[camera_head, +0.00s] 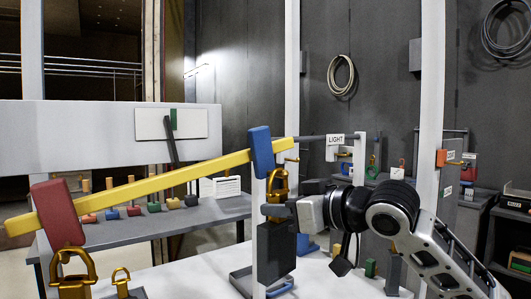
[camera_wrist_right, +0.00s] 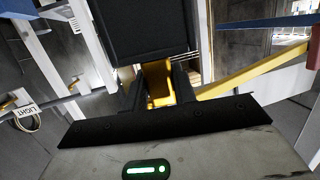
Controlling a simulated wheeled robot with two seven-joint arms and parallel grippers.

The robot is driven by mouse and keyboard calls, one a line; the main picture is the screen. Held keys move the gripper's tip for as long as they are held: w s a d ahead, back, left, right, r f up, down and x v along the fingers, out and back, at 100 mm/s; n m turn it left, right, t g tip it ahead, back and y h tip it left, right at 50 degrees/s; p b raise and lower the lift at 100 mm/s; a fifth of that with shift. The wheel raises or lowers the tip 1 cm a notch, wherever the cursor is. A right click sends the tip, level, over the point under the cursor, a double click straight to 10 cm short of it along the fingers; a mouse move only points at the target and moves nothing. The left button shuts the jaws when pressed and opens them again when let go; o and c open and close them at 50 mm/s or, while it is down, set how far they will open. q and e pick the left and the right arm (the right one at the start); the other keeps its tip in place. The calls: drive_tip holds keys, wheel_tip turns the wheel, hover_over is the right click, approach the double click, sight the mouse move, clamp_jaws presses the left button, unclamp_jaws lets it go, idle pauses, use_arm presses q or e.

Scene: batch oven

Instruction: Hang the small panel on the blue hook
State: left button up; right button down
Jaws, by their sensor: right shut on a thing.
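A yellow beam (camera_head: 150,184) slopes up to the right. It carries a red block (camera_head: 58,212) at its left and a blue block (camera_head: 262,151) near its right end. Below the blue block is a gold metal fitting (camera_head: 277,184), with a dark rectangular panel (camera_head: 274,254) under it. My right gripper (camera_head: 275,211) comes in from the right and is shut on the gold part just above the panel. In the right wrist view, the fingers (camera_wrist_right: 158,86) close around this gold part, and the dark panel (camera_wrist_right: 150,30) lies beyond. I cannot tell whether the fitting is hooked at the blue block.
Gold fittings (camera_head: 75,268) stand at the lower left under the red block. White posts (camera_head: 291,70) rise close by. A grey shelf (camera_head: 165,222) with several coloured blocks is behind. A rod with a LIGHT sign (camera_head: 335,139) stands right of the blue block.

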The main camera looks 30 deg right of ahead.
drive_tip(key=shift+f, duration=0.15)
idle(0.5)
drive_tip(key=c, duration=1.5)
unclamp_jaws()
drive_tip(key=shift+c, duration=0.2)
drive_tip(key=shift+o, duration=0.9)
drive_tip(key=shift+o, duration=0.3)
drive_tip(key=o, duration=0.5)
